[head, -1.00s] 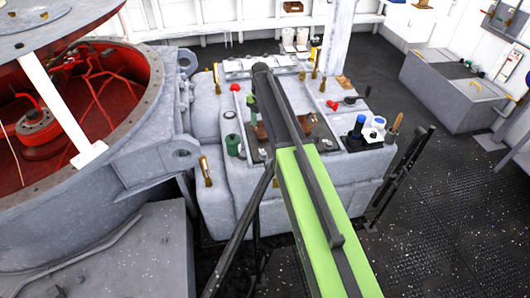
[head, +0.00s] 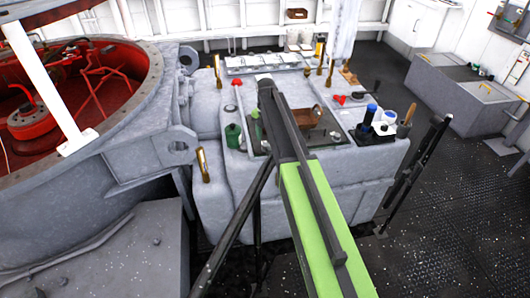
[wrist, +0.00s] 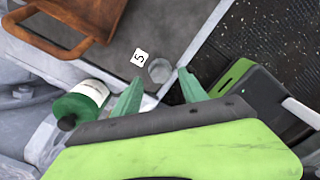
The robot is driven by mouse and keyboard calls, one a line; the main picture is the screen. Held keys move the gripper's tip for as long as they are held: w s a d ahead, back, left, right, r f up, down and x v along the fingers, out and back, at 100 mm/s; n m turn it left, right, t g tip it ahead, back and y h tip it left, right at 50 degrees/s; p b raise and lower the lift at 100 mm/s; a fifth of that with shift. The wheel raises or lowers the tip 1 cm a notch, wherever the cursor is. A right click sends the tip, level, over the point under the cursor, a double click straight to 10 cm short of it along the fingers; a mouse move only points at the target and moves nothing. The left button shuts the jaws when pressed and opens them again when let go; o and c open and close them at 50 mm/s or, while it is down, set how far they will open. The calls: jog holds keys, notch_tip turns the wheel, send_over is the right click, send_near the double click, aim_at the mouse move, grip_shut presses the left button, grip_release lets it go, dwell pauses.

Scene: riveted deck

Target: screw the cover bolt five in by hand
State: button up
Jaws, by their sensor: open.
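The bolt (wrist: 159,70), a small grey round head, sits on the dark cover plate (wrist: 185,30) beside a white tag marked 5 (wrist: 140,57). My gripper (wrist: 161,77) is open in the wrist view. Its two green fingertips appear on either side of the bolt head; I cannot tell whether they are level with it or still above it. In the head view the plate (head: 330,131) lies on top of the grey block, partly behind my arm. My fingertips and the bolt cannot be made out there.
A rusty brown handled piece (wrist: 75,28) lies on the plate. Open deck lies to the right.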

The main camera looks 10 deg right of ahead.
aim_at(266, 146)
notch_tip(266, 146, down, 3)
jog(key=shift+r+b, duration=0.2)
jog(key=shift+b, duration=0.45)
jog(key=shift+r, duration=0.1)
grip_shut()
jog(key=shift+a, duration=0.15)
